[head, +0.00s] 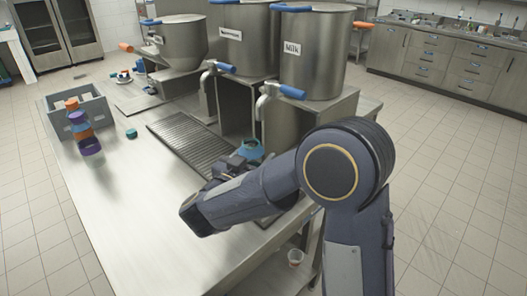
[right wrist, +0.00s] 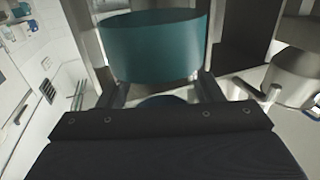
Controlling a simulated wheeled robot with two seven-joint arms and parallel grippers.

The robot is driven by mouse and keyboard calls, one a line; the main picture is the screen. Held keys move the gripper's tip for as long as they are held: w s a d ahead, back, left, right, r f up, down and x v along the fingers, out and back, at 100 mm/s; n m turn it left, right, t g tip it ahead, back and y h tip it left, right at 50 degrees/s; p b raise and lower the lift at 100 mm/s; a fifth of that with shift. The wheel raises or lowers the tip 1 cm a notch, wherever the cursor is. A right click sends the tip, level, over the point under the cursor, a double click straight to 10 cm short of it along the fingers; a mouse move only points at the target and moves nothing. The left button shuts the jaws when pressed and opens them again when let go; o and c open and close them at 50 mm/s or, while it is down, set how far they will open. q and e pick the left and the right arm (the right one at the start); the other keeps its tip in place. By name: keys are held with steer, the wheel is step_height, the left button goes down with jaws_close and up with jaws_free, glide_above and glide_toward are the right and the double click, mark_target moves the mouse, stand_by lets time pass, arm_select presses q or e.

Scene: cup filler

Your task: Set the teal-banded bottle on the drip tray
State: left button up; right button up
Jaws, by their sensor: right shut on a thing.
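The teal-banded bottle (head: 253,147) shows only as a small blue-teal patch in the head view, below the Milk dispenser's tap. Its broad teal band (right wrist: 155,48) fills the upper middle of the right wrist view, between the fingers. My right gripper (head: 240,160) is shut on the bottle; its fingers also show in the right wrist view (right wrist: 160,88). The slatted drip tray (head: 186,138) runs along the table under the taps. The bottle is at its right part, but my arm hides the base, so I cannot tell whether it touches the tray. My left gripper is not in view.
The Milk dispenser (head: 312,65) and its tap (head: 272,93) stand close above the bottle. The front table top (head: 135,215) is bare.

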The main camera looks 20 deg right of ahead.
steer(key=shift+w+d, duration=0.35)
steer(key=shift+d, duration=0.1)
steer(key=d, duration=0.1)
steer(key=w+d+f, duration=0.1)
steer(key=w+d, duration=0.1)
steer(key=shift+w+f, duration=0.15)
steer(key=shift+f, duration=0.1)
steer(key=shift+f, duration=0.15)
steer(key=o, duration=1)
steer(key=shift+o, duration=0.2)
